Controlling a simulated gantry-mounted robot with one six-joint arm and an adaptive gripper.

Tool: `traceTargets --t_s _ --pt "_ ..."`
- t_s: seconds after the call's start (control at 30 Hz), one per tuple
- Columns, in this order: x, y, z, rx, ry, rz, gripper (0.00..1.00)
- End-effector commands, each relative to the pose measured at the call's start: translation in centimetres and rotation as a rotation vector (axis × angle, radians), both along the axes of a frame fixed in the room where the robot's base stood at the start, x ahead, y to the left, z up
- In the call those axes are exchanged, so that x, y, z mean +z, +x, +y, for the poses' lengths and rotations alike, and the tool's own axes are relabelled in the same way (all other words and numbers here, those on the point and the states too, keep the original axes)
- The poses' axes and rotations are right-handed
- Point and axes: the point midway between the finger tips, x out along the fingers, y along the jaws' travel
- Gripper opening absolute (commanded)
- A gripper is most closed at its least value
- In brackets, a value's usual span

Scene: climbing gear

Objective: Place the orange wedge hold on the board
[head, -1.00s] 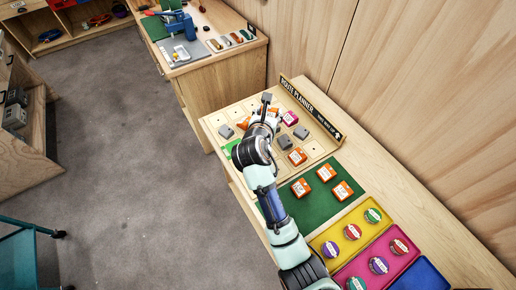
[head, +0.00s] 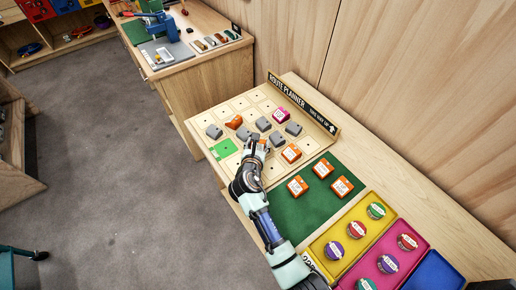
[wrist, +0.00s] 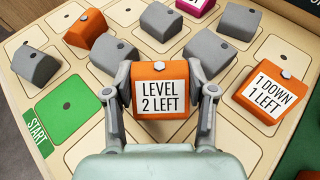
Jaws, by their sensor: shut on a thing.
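My gripper (wrist: 160,92) is shut on an orange hold labelled "LEVEL 2 LEFT" (wrist: 161,70), one finger on each side. In the head view my gripper (head: 256,142) is over the front middle of the light wooden board (head: 227,168). I cannot tell whether the held hold touches the board. An orange hold with no readable label (wrist: 86,28) is at the upper left of the wrist view. Another orange hold, "1 DOWN 1 LEFT" (wrist: 266,92), sits on the board to the right. The held hold's underside is hidden.
Several grey holds (wrist: 119,54) and a pink hold (head: 280,113) stand close around on the board. A green START square (wrist: 66,107) is at left. Three orange holds (head: 323,168) lie on the green mat (head: 300,211). Coloured trays (head: 330,227) are nearer the front.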

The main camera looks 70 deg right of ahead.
Motion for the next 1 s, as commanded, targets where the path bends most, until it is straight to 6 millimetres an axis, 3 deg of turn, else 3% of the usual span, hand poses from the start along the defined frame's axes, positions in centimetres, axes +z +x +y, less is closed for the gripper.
traceTargets --t_s 0.07,0.4,0.43,0.57,0.93,1.0 --pt "-1.49 0.01 0.00 0.001 0.000 0.001 0.20" --pt "-1.62 0.00 0.00 0.000 -0.001 0.001 0.20" --pt "-1.68 0.00 0.00 0.000 0.000 0.001 0.57" --pt "-1.63 0.00 0.00 0.000 0.000 0.000 0.79" --pt "-1.18 0.01 -0.01 0.001 -0.002 -0.002 0.81" --pt "-0.80 -0.19 0.82 0.001 0.000 0.001 0.81"
